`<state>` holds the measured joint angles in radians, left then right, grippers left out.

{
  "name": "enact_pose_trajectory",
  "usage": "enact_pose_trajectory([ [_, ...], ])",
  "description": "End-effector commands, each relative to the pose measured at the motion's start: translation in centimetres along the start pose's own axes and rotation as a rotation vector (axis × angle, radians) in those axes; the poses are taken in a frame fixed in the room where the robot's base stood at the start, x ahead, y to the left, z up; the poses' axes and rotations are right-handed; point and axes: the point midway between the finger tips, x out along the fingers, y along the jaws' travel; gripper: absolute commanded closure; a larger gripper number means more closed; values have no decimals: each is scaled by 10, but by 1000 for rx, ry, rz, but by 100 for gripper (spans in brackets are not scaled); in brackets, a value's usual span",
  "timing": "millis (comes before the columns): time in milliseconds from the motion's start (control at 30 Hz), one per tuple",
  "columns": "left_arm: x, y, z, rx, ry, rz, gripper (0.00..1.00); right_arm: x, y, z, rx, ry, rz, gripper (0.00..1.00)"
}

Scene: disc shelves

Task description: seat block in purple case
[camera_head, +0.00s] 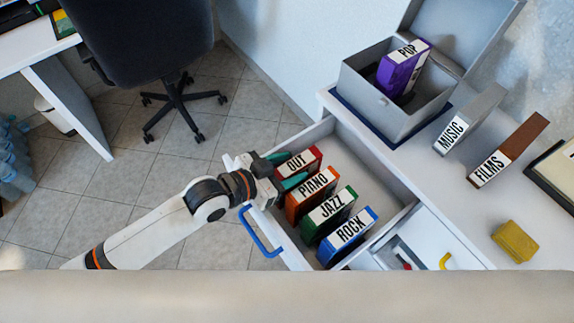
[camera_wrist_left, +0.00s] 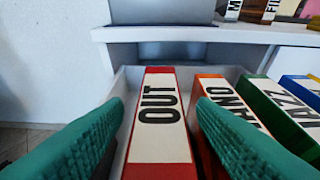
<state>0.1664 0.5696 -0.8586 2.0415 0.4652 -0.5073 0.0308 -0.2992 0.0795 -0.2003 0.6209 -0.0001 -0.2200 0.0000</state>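The purple case (camera_head: 402,68), labelled POP, stands tilted inside an open grey box (camera_head: 405,122) on the white cabinet top. A yellow block (camera_head: 515,242) lies on the cabinet top at the right. My left gripper (camera_head: 293,168) is over the open drawer, its green fingers parted on either side of the red case (camera_head: 312,156) labelled OUT. In the left wrist view the red case (camera_wrist_left: 158,125) stands between the two fingers, with small gaps showing. The right finger is between it and the orange case (camera_wrist_left: 212,92). My right gripper is not in view.
The white drawer (camera_head: 372,180) also holds the orange PIANO, green JAZZ (camera_head: 330,213) and blue ROCK (camera_head: 347,237) cases. Grey MUSIC (camera_head: 470,120) and brown FILMS (camera_head: 510,150) cases stand on the cabinet top. A dark chair (camera_head: 140,40) stands beyond the drawer.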

Motion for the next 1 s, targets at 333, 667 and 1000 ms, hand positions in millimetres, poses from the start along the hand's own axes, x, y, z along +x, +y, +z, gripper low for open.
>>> enact_pose_trajectory([
  [333, -21, 0, 2, 0, 2, 1, 48, -1, -2, 0, -1, 1, -2, 64],
  [667, -91, 0, 1, 1, 4, 0, 48, -1, -2, -1, -1, 1, -2, 64],
  [1000, -121, 0, 3, 0, 1, 0, 48, 0, -2, -1, 0, 2, -2, 64],
])
